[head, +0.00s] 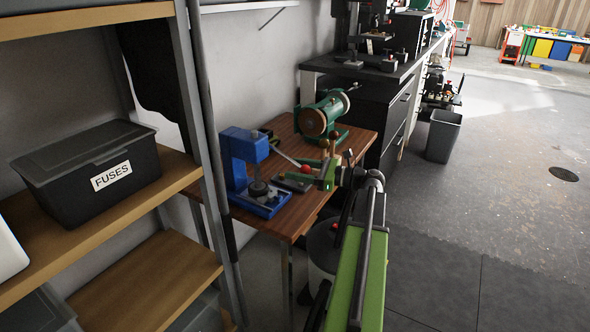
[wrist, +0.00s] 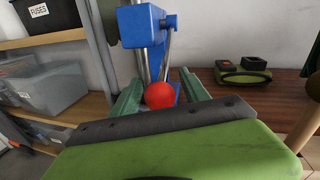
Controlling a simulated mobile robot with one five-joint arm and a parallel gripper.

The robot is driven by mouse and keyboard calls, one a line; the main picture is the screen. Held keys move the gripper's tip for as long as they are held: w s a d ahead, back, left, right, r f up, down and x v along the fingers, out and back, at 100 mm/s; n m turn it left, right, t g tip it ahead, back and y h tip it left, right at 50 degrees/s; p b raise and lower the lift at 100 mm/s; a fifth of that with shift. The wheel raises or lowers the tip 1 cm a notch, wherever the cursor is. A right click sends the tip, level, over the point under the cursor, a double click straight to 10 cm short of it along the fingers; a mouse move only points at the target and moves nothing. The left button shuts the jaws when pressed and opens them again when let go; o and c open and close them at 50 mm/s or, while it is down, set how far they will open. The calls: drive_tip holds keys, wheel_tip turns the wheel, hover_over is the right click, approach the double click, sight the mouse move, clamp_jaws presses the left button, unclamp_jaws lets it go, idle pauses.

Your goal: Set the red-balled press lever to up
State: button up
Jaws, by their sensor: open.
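The blue press (head: 240,160) stands on the wooden workbench, and its blue body (wrist: 142,27) also shows in the wrist view. Its thin metal lever (head: 285,157) slopes down from the press head toward my gripper and ends in a red ball (head: 306,169). In the wrist view the red ball (wrist: 160,94) lies between the two green fingers of my gripper (wrist: 159,76). In the head view my gripper (head: 318,173) is beside the ball.
A green machine with a round wooden face (head: 314,122) stands behind on the workbench (head: 285,228). A shelf with a black box labelled FUSES (head: 95,165) is close on the left. A grey bin (head: 443,136) stands on the floor, and the floor to the right is open.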

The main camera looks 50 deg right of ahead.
drive_tip(key=shift+w+a, duration=0.15)
drive_tip(key=shift+w, duration=0.1)
clamp_jaws()
idle(1.4)
